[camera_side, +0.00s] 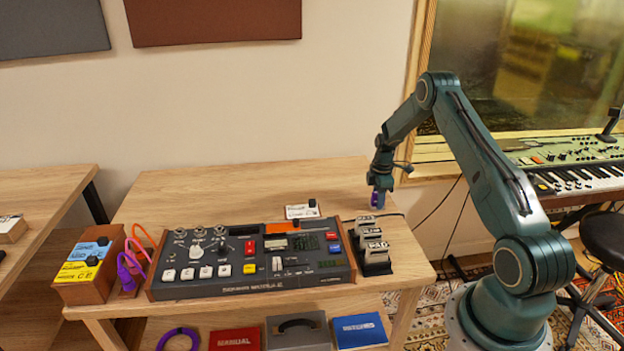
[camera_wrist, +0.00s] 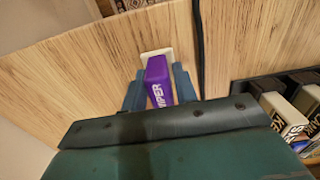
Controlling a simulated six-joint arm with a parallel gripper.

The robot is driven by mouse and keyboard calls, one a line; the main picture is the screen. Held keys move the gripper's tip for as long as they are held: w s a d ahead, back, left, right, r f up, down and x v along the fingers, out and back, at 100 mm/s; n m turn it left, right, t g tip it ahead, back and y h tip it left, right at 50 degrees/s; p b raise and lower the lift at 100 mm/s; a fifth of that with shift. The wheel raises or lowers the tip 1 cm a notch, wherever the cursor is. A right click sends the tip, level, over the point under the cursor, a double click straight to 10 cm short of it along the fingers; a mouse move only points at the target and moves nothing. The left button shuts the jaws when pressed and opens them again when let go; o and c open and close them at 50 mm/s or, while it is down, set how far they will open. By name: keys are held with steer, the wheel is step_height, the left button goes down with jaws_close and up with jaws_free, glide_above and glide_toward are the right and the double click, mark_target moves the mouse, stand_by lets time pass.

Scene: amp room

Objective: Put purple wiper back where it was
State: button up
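The purple wiper (camera_wrist: 157,82) is a block with white lettering reading "WIPER" and a pale white end. In the wrist view it sits between the two blue fingers of my gripper (camera_wrist: 159,86), which lie close against its sides. In the side view my gripper (camera_side: 378,198) points down over the back right of the wooden table, with a bit of the purple wiper (camera_side: 374,198) showing between the fingers. I cannot tell whether the wiper touches the tabletop. A black rack (camera_side: 378,268) holding several labelled grey blocks stands nearer the front right; it also shows in the wrist view (camera_wrist: 262,102).
A mixer console (camera_side: 250,262) fills the table's middle front. A white card with a black knob (camera_side: 302,211) lies behind it. A dark cable (camera_wrist: 198,45) runs beside my gripper. The table's back left is clear.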

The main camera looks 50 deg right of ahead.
steer(key=shift+o, duration=1)
steer(key=shift+r, duration=0.1)
step_height(320, 180, up, 12)
steer(key=shift+r, duration=0.15)
stand_by(0.4)
